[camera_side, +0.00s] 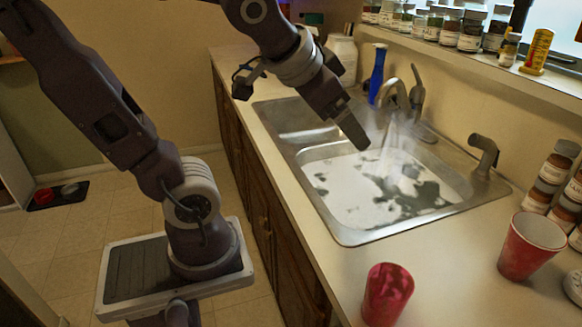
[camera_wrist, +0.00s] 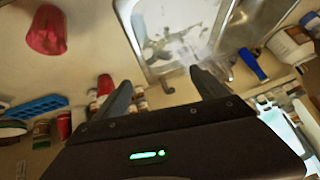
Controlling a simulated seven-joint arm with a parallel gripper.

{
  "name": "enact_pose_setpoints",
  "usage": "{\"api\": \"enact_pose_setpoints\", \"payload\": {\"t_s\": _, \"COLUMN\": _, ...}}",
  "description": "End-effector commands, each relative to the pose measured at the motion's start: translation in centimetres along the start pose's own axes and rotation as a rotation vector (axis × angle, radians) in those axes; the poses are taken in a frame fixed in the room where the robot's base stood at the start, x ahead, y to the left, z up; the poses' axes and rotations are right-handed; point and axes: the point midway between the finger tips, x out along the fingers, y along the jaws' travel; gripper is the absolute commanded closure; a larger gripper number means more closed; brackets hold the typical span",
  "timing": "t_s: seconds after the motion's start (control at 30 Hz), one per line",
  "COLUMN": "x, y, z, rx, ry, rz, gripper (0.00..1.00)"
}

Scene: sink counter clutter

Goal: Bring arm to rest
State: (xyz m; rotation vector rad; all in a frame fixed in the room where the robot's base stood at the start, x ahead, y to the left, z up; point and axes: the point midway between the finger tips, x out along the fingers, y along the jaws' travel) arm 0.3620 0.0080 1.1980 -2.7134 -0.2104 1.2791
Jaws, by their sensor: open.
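My gripper (camera_side: 354,132) hangs above the sink (camera_side: 343,236) in the side view, pointing down and to the right. In the wrist view my gripper (camera_wrist: 163,80) shows two dark fingers spread apart with nothing between them. It is open and empty. My arm rises from its base on the left and bends over the counter, with its end reaching out over the basin. The gripper appears clear of the sink and faucet (camera_side: 392,95).
A red cup (camera_side: 387,294) stands at the counter's front, and another red cup (camera_side: 531,246) stands to the right. Spice jars (camera_side: 556,170) stand at the right edge. A blue bottle (camera_side: 377,74) and a white jug (camera_side: 343,58) stand behind the sink. The front counter strip is mostly clear.

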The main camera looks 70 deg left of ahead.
Motion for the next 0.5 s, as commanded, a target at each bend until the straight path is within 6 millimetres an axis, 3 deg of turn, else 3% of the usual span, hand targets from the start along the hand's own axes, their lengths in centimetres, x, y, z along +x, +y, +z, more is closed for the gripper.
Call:
{"api": "enact_pose_setpoints", "payload": {"t_s": 0.03, "x": -1.7, "y": 1.7, "z": 3.4, "rx": -0.017, "ry": -0.054, "rz": 0.056, "gripper": 0.17}}
{"api": "enact_pose_setpoints", "payload": {"t_s": 0.1, "x": -3.3, "y": 3.6, "z": 7.1, "rx": -0.032, "ry": -0.128, "rz": 0.125, "gripper": 0.17}}
{"api": "enact_pose_setpoints", "payload": {"t_s": 0.2, "x": -4.5, "y": 5.1, "z": 9.9, "rx": -0.039, "ry": -0.185, "rz": 0.18, "gripper": 0.17}}
{"api": "enact_pose_setpoints", "payload": {"t_s": 0.5, "x": -4.7, "y": 5.4, "z": 10.4, "rx": -0.043, "ry": -0.199, "rz": 0.192, "gripper": 0.17}}
